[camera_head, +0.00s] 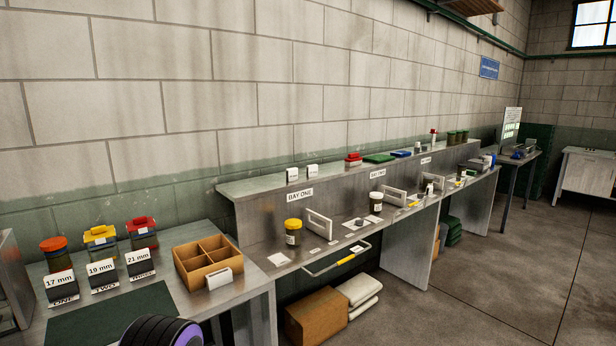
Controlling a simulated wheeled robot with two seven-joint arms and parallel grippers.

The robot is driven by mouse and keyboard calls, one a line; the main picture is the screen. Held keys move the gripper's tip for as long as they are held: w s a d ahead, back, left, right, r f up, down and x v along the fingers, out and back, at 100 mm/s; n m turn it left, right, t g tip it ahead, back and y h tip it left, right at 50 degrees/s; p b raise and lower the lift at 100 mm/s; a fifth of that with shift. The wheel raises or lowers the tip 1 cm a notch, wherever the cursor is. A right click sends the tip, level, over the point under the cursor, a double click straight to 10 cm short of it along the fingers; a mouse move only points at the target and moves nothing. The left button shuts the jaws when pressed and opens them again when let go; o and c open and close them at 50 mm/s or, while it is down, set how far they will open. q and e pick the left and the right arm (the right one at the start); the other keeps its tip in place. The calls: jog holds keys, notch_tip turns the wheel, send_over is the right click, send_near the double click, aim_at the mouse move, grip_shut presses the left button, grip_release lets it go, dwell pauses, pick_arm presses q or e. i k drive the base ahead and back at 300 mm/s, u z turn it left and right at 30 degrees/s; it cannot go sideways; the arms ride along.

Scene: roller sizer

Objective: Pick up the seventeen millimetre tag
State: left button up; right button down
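The seventeen millimetre tag (58,281) is a white card reading "17 mm" at the left of the near metal table. It stands upright on a dark block marked "ONE", in front of a jar with an orange-red lid (54,243). The 19 mm tag (101,268) and the 21 mm tag (139,256) stand in a row to its right, on similar dark blocks. Neither of my grippers shows in the head view. A rounded black and purple part at the bottom edge looks like part of my own arm.
Behind the tags are jars with a yellow lid (100,234) and a red lid (141,225). A divided brown box (205,260) with a white card stands to their right. A dark green mat (105,318) lies in front. A long metal workbench (262,237) continues rightward.

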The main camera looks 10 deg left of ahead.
aim_at(312, 171)
jog(key=z, duration=0.9)
jog(key=i, duration=1.3)
jog(key=u, duration=0.55)
jog(key=i, duration=0.75)
jog(key=u, duration=0.65)
